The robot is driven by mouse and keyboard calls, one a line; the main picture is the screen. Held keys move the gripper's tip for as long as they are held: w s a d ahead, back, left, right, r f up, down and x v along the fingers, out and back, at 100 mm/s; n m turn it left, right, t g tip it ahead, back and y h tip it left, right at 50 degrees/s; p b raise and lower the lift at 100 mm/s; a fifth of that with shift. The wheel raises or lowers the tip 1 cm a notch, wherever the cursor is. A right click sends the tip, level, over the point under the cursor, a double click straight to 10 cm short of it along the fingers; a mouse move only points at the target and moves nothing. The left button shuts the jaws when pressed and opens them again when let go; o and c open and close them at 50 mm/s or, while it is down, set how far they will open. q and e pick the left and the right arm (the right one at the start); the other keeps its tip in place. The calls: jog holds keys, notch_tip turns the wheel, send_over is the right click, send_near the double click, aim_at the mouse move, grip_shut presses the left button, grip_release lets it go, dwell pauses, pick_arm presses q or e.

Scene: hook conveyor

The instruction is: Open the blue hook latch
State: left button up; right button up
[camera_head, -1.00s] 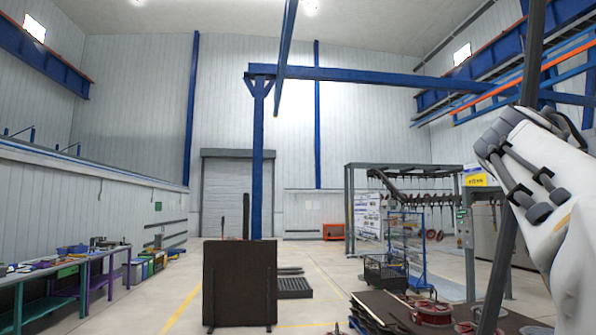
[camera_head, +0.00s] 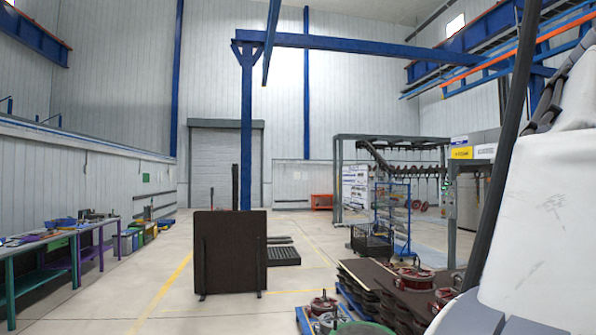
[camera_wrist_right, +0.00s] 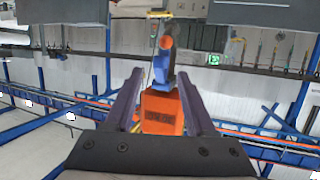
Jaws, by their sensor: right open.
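In the right wrist view, which looks upside down, an orange block (camera_wrist_right: 161,113) with blurred lettering sits between the two fingers of my right gripper (camera_wrist_right: 159,76). A blue hook-shaped part (camera_wrist_right: 161,75) joins the block, with a smaller orange piece (camera_wrist_right: 166,42) beyond it. The fingers stand apart, one on each side of the orange and blue parts. I cannot tell whether either finger touches them. In the head view my white right arm fills the right side, but its gripper is out of the picture. My left gripper is not in view.
A dark upright panel (camera_head: 230,252) stands mid-floor. A stack of dark boards (camera_head: 375,288) with red reels (camera_head: 414,277) is at the lower right, near my arm. A workbench (camera_head: 62,248) runs along the left wall. The floor between bench and panel is clear.

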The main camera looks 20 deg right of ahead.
jog(key=shift+x, duration=2.65)
jog(key=shift+c, duration=0.3)
grip_shut()
